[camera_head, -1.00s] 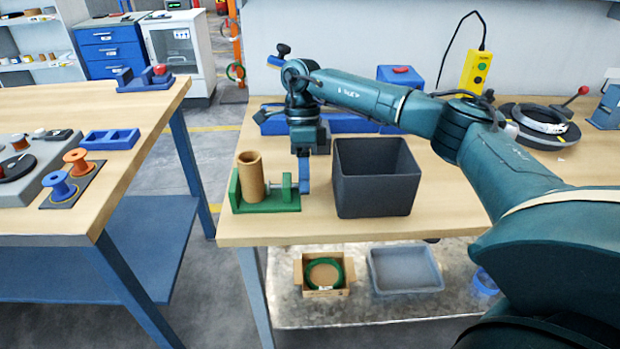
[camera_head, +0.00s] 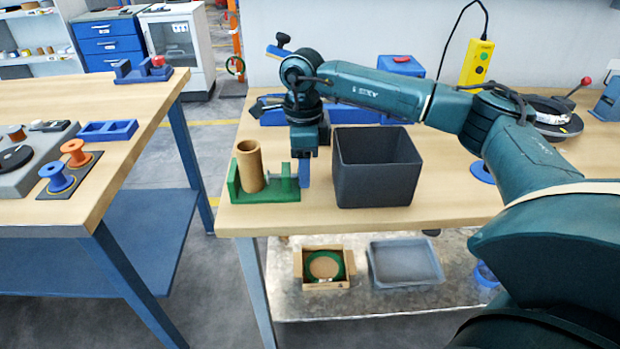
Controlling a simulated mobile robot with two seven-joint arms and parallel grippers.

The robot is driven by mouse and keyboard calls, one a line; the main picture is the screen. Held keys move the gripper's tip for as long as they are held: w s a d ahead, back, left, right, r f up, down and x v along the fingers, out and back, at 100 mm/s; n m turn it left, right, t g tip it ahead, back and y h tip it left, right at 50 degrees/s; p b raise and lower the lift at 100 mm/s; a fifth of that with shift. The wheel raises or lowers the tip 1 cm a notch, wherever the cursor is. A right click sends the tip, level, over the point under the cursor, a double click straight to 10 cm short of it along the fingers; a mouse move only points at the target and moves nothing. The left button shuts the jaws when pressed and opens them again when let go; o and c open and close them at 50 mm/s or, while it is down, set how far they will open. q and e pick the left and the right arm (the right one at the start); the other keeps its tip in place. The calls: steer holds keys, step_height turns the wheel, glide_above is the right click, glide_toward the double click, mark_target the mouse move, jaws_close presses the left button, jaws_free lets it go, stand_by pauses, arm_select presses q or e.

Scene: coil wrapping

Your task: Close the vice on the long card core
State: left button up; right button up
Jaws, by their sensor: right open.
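The green vice (camera_head: 236,194) stands near the front left of the right-hand table. My right gripper (camera_head: 304,174) points down just right of the vice's screw end, between the vice and the dark bin. Its blue fingers are open and look close to the screw end; I cannot tell whether they touch it. Part of the screw is hidden. My left gripper is out of view.
A dark grey bin (camera_head: 376,186) stands close to the right of my right gripper. Behind it are blue fixtures and a blue box (camera_head: 401,66). A gap separates this table from the left table (camera_head: 60,215). A carton (camera_head: 324,284) and grey tray (camera_head: 405,280) sit on the shelf below.

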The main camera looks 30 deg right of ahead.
steer(key=t+b, duration=0.1)
steer(key=h+b, duration=0.1)
steer(key=t+b, duration=0.1)
steer(key=shift+s+a+f+t+h+b, duration=0.2)
steer(key=shift+s+f+t+h+b, duration=0.1)
steer(key=shift+f+b, duration=0.1)
steer(key=shift+r+t+b, duration=0.15)
steer(key=shift+t+b, duration=0.15)
steer(key=shift+b, duration=0.05)
steer(key=shift+r+h, duration=0.15)
steer(key=shift+h, duration=0.15)
steer(key=shift+r, duration=0.15)
